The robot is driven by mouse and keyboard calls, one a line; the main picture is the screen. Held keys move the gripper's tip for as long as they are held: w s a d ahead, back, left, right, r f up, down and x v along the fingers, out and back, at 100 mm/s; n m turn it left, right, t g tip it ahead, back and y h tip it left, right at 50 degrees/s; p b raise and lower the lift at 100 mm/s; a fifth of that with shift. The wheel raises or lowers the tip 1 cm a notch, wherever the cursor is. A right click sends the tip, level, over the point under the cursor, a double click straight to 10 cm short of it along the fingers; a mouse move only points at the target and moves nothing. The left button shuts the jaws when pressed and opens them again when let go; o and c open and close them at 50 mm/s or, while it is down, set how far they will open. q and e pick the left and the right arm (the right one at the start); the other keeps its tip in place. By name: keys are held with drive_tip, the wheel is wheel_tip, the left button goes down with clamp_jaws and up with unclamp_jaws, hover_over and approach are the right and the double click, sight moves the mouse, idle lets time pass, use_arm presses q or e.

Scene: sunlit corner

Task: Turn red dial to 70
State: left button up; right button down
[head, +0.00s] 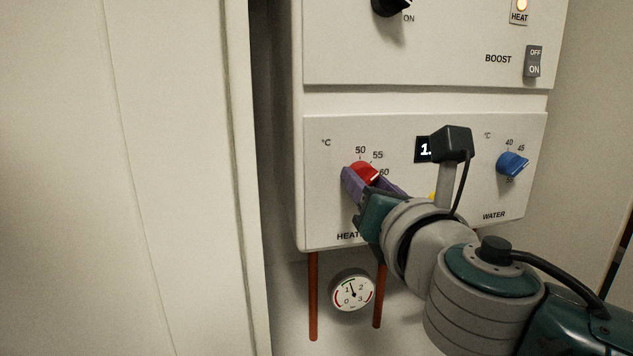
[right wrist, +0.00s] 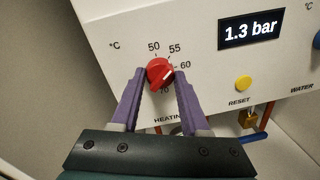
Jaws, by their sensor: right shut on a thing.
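The red dial (head: 366,173) is on the lower panel of a white boiler, above the word HEATING. It also shows in the right wrist view (right wrist: 158,71), with 50, 55, 60 and 70 printed around it. Its white mark is on the dial's right side, on the side of the 60; the exact reading is unclear. My right gripper (head: 374,184) is shut on the dial, with its purple fingers (right wrist: 158,82) on either side. The right finger hides part of the scale between 60 and 70. My left gripper is not in view.
A display (right wrist: 251,30) reads 1.3 bar. A yellow RESET button (right wrist: 243,83) and a blue WATER dial (head: 512,163) are to the right. A pressure gauge (head: 352,291) and copper pipes (head: 313,298) are below. A white door or panel (head: 170,180) stands at left.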

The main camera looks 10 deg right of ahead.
drive_tip(key=m, duration=0.6)
drive_tip(key=shift+r+m+g, duration=0.1)
drive_tip(key=shift+m+g, duration=0.2)
drive_tip(key=shift+m, duration=0.1)
drive_tip(key=m+y, duration=0.1)
drive_tip(key=m, duration=0.5)
drive_tip(key=shift+d, duration=0.1)
drive_tip(key=m+p, duration=0.1)
drive_tip(key=m, duration=0.5)
drive_tip(key=shift+y, duration=0.3)
drive_tip(key=m+p, duration=0.1)
drive_tip(key=m, duration=0.4)
drive_tip(key=shift+d+m+y, duration=0.1)
drive_tip(key=shift+m+y, duration=0.2)
drive_tip(key=shift+c, duration=2)
unclamp_jaws()
